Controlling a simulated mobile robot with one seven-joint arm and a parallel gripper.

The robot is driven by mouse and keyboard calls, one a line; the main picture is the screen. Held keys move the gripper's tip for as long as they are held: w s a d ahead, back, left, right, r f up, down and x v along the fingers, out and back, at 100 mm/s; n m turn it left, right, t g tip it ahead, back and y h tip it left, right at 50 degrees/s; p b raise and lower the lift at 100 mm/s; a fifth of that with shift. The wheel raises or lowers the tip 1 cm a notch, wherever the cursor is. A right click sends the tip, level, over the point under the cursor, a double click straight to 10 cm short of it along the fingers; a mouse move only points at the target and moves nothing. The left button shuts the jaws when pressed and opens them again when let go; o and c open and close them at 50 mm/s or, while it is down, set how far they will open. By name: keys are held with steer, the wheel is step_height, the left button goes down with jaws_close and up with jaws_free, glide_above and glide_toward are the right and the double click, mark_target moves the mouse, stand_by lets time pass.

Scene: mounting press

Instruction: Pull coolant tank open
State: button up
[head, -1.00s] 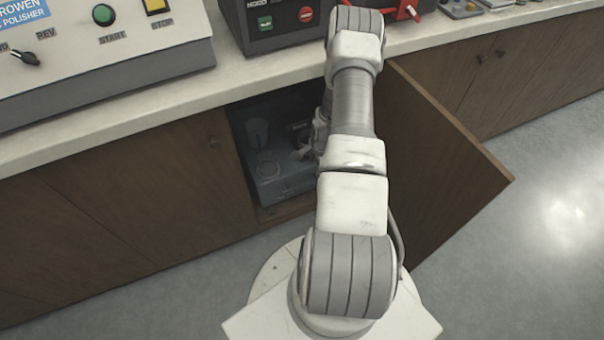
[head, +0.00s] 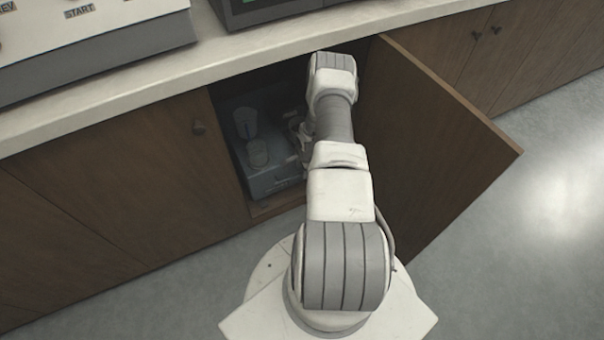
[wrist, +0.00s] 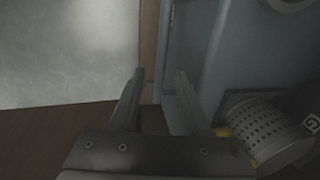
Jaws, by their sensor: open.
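The coolant tank (head: 272,182) is a blue-grey box inside the open cabinet in the head view, to the left of my arm. Round clear and pale parts show on its top. Its right side is hidden by my arm. In the wrist view the tank (wrist: 232,55) fills the right side, with its edge running near my fingers. My gripper (wrist: 157,95) is open, its fingertips on either side of a strip by the wooden cabinet edge and the tank's edge. I cannot tell whether they touch it. In the head view my arm mostly hides the gripper.
The cabinet door (head: 430,140) stands open to the right of my arm. A closed door (head: 165,165) is to the left. The countertop (head: 130,108) overhangs the opening. A perforated cylinder (wrist: 268,132) is right of my fingers. Floor in front is clear.

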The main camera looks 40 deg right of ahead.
steer(key=shift+w+f, duration=0.15)
steer(key=shift+f, duration=0.75)
steer(key=shift+c, duration=0.2)
jaws_close()
stand_by(0.7)
